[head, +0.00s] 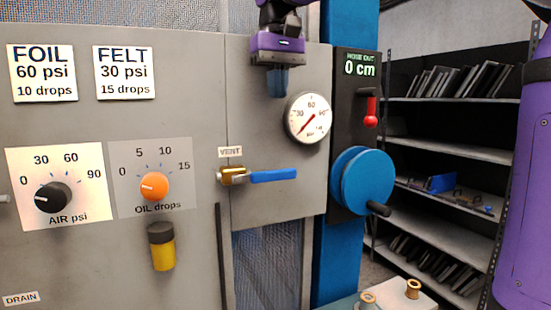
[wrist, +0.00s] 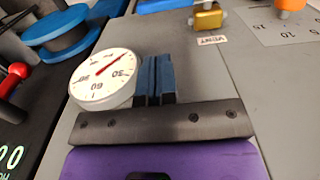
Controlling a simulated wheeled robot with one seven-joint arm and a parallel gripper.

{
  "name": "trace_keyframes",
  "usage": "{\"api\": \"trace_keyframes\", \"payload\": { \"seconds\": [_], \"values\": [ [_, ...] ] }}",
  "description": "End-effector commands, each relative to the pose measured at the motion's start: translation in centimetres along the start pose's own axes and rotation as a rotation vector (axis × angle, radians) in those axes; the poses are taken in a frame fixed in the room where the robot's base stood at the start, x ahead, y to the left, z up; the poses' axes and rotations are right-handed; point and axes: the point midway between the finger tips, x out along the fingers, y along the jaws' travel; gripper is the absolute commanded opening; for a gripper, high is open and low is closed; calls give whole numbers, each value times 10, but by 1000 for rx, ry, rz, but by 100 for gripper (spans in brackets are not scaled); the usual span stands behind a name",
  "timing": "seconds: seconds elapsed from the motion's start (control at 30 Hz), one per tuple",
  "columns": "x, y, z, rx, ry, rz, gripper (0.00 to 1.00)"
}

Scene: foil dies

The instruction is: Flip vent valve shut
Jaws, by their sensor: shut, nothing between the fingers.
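The vent valve has a brass body (head: 233,176) and a blue lever handle (head: 272,175) that points right, lying level, under the VENT label (head: 230,152). In the wrist view the brass body (wrist: 207,17) is at the top, with part of the blue handle (wrist: 163,5) beside it at the top edge. My gripper (head: 278,82) is above the valve handle and to the left of the gauge, apart from the handle. Its blue fingers (wrist: 155,75) are shut together with nothing between them.
The round gauge (head: 309,118) is close beside my gripper, its needle low near the left. A blue wheel with a crank (head: 362,181) and a red lever (head: 370,108) are at the right. The AIR knob (head: 52,197) and orange OIL knob (head: 155,187) are at the left.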

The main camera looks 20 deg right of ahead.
Motion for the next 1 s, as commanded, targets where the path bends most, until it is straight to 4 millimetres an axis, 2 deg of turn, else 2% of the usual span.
{"api": "trace_keyframes", "payload": {
  "seconds": [0.13,0.27,0.7,1.0],
  "values": [
    [4,0,0,0,0,0,0],
    [16,0,0,0,-1,0,0],
    [96,0,0,0,-3,0,0],
    [134,0,0,0,0,0,0]
  ]
}}
